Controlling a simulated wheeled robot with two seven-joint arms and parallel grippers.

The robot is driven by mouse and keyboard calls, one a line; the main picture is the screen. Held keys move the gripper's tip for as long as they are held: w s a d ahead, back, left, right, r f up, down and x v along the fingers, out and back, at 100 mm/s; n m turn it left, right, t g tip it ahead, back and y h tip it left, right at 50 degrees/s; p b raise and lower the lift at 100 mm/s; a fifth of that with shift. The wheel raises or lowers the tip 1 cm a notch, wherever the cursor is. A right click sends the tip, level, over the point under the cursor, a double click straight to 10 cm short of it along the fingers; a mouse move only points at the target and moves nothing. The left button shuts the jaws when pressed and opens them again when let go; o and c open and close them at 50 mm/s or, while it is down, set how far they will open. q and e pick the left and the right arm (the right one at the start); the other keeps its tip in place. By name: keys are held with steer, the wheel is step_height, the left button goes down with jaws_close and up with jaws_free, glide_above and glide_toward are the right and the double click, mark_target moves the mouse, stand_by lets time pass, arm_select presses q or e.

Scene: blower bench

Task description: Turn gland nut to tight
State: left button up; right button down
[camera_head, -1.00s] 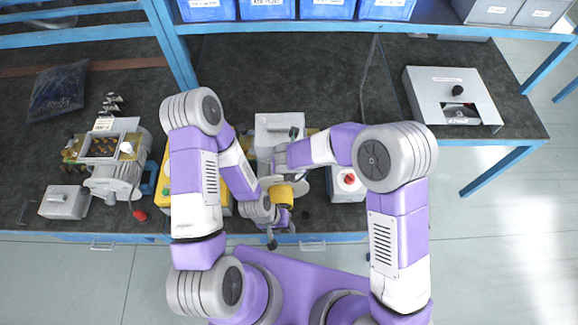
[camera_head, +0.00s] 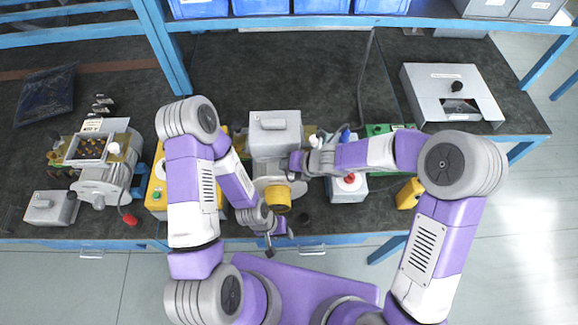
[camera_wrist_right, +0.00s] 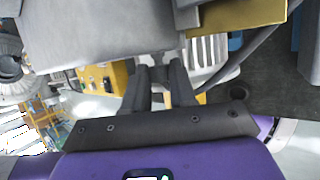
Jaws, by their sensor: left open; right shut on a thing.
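The grey terminal box (camera_head: 276,142) sits on the blower unit in the middle of the bench. A yellow round part (camera_head: 277,197) is at its front. My right gripper (camera_head: 299,161) comes in from the right and is at the box's right side. In the right wrist view its two dark fingers (camera_wrist_right: 160,92) are close together on a small grey piece beside the box (camera_wrist_right: 95,30). It appears to be the gland nut, mostly hidden by the fingers. My left gripper (camera_head: 279,236) is open near the bench's front edge, below the yellow part.
A grey box with a red button (camera_head: 349,182) stands right of the blower, near a green item (camera_head: 385,130) and a yellow block (camera_head: 409,193). A dark cable (camera_head: 362,85) runs down behind. A metal housing (camera_head: 453,92) is at right, another machine (camera_head: 103,165) at left.

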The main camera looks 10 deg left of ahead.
stand_by(0.5)
steer(key=c, duration=0.9)
jaws_free()
steer(key=shift+r, duration=0.1)
steer(key=p+v, duration=0.4)
steer(key=v, duration=0.3)
steer(key=shift+d+r+p, duration=0.1)
steer(key=shift+d+p, duration=0.15)
steer(key=shift+p, duration=0.05)
